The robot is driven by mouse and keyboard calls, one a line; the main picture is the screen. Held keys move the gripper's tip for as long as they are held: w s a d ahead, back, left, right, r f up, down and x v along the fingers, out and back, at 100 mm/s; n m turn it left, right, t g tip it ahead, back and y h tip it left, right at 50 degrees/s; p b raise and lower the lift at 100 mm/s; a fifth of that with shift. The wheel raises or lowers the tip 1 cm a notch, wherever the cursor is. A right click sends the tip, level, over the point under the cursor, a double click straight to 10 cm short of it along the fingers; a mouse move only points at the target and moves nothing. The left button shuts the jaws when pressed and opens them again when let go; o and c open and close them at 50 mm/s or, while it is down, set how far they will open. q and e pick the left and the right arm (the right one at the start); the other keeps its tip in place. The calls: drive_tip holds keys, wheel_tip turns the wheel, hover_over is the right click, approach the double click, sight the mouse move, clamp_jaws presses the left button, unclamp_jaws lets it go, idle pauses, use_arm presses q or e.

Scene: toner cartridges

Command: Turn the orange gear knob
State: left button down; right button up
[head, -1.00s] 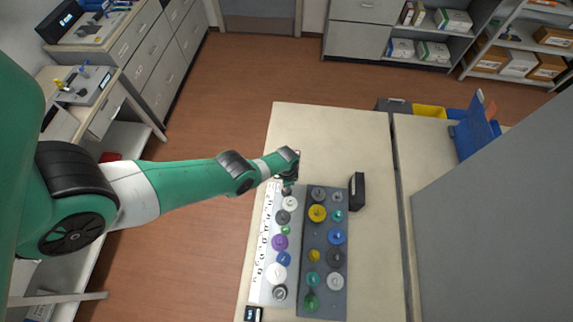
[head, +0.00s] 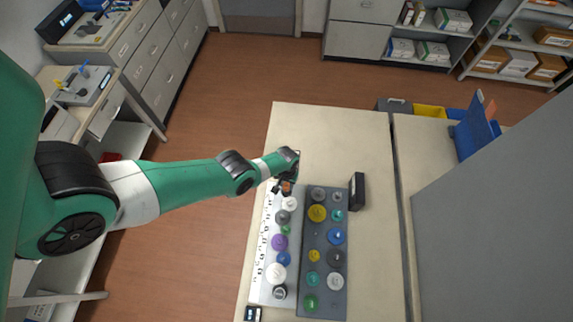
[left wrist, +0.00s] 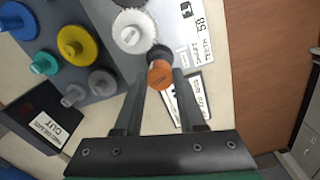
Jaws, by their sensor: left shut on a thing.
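The orange gear knob (left wrist: 160,74) shows in the left wrist view as a small orange cap with a dark grey part behind it, at the top end of the light panel. My left gripper (left wrist: 161,70) has one finger on each side of the knob and is shut on it. In the head view, the left gripper (head: 286,187) is at the far end of the light panel (head: 257,280), with a little of the orange visible. My right gripper is not in view.
A white gear (left wrist: 133,31) sits close to the knob. A dark panel (head: 323,301) with several coloured gears lies beside the light panel. A black box (head: 357,191) stands to the right. The table (head: 330,135) behind is clear.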

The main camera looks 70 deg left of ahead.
use_arm(q)
drive_tip(key=n, duration=0.4)
idle(0.5)
drive_tip(key=c, duration=0.5)
unclamp_jaws()
